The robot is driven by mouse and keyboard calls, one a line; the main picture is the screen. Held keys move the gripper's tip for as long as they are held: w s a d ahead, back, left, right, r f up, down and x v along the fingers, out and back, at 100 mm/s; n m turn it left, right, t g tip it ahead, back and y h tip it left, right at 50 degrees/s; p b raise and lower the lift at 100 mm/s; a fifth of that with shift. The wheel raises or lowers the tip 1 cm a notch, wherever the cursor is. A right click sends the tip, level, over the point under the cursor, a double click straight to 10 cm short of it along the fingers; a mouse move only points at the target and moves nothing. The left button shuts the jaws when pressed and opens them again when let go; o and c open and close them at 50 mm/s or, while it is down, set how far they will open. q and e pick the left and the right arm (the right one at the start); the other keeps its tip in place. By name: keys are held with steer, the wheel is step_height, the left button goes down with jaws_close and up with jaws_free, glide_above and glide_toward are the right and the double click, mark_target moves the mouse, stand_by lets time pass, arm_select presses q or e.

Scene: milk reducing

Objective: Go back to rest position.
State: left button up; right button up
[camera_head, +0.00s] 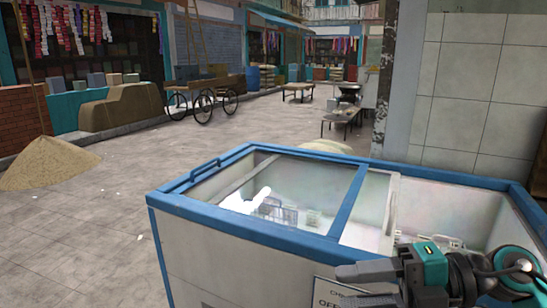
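A white chest freezer (250,243) with a blue rim stands in front of me. A glass lid (300,195) in a blue frame covers its left part. The right part (450,205) is open from above. Pale items (285,214) show dimly through the glass, and I cannot tell what they are. My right gripper (350,286) is at the lower right, in front of the freezer's near side, pointing left. Its fingers are apart with nothing seen between them. My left gripper is out of view.
A sign (328,294) on the freezer front is partly behind my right gripper. A tiled wall (475,85) rises behind the freezer. A sand pile (48,164) lies at the left, with a cart (205,90) farther back. The paved floor to the left is mostly clear.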

steer(key=w+d+f+m+t+h, duration=0.25)
steer(key=f+m+t, duration=0.35)
steer(key=m, duration=0.4)
steer(key=w+d+f+m+t+h, duration=0.15)
steer(key=f+m+t+h, duration=0.25)
steer(key=m+t, duration=0.5)
steer(key=s+f+m+g+h, duration=0.3)
steer(key=s+f+m, duration=0.2)
steer(key=f, duration=0.5)
steer(key=s+f+m+g+h, duration=0.4)
steer(key=s+f+m, duration=0.1)
steer(key=f, duration=0.6)
steer(key=shift+s+d+f+p, duration=0.15)
steer(key=shift+s+d+p, duration=0.1)
steer(key=shift+s+p, duration=0.3)
